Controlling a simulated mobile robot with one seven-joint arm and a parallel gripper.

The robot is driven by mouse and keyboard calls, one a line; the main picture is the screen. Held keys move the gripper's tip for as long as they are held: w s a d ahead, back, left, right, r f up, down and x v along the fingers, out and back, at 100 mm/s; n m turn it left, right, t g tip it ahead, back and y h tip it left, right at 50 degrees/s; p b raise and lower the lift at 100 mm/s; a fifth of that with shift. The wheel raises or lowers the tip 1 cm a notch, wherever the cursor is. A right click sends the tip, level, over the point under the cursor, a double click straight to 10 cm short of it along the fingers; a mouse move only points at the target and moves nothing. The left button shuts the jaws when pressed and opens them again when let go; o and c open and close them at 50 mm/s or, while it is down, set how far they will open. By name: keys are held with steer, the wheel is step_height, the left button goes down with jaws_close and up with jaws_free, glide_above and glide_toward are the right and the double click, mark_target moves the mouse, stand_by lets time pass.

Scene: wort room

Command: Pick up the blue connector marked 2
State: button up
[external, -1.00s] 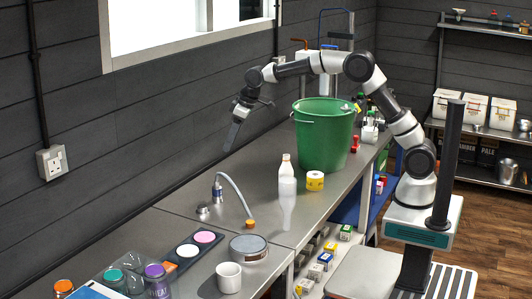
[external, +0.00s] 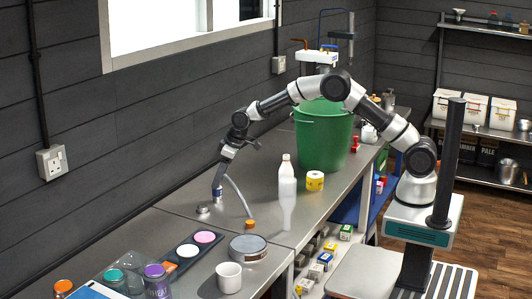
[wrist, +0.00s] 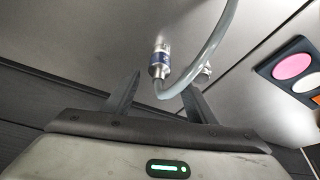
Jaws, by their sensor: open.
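My gripper (external: 217,183) points down right above the connector. In the wrist view my gripper (wrist: 161,85) is open, with one finger on each side of the hose and nothing clamped. Whether the fingers touch the connector cannot be told.
The grey hose (external: 237,190) arcs to an orange end (external: 249,223) on the bench. A small metal fitting (external: 203,210) stands left of the connector.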

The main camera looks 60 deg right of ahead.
mark_target(217, 191)
steer(key=x, duration=0.4)
steer(key=shift+s+d+f, duration=0.1)
steer(key=shift+d+f, duration=0.05)
steer(key=shift+f, duration=0.1)
steer(key=shift+c, duration=0.4)
steer(key=c, duration=1.1)
steer(key=shift+c, duration=0.3)
steer(key=shift+r, duration=0.1)
